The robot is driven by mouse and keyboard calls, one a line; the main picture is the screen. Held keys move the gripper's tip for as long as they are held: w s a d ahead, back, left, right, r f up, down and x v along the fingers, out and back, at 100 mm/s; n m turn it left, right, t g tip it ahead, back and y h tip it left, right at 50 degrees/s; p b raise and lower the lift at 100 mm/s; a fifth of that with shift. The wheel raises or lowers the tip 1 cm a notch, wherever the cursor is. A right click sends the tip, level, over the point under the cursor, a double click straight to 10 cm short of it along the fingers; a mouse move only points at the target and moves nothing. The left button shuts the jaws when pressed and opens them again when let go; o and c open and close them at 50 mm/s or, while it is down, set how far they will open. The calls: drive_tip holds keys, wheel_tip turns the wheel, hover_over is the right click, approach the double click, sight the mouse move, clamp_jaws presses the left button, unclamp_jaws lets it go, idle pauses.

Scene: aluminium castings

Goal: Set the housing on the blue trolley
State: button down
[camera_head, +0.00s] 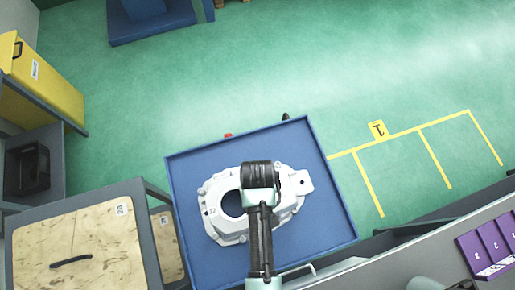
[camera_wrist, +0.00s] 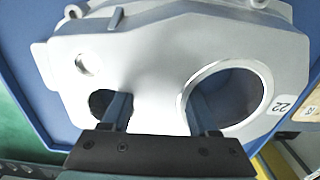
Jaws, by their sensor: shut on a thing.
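The housing (camera_head: 222,226) is a pale grey casting with a large round bore and a tag reading 22; it also shows in the wrist view (camera_wrist: 150,62). It lies over the blue top of the trolley (camera_head: 205,160), inside the rim on all visible sides. My gripper (camera_wrist: 162,112) is shut on the web between the large bore and a smaller hole, with one finger in each. In the head view my wrist covers the middle of the housing and hides the fingers. I cannot tell whether its underside touches the trolley top.
A wooden-topped cabinet (camera_head: 80,240) stands just left of the trolley, and a yellow cabinet (camera_head: 45,80) farther left. Yellow floor lines (camera_head: 400,134) run to the right. A grey surface with purple bins (camera_head: 490,245) is at lower right. The green floor behind is mostly clear.

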drive_tip(key=shift+w, duration=0.1)
drive_tip(key=shift+c, duration=0.8)
unclamp_jaws()
drive_tip(key=shift+f, duration=0.1)
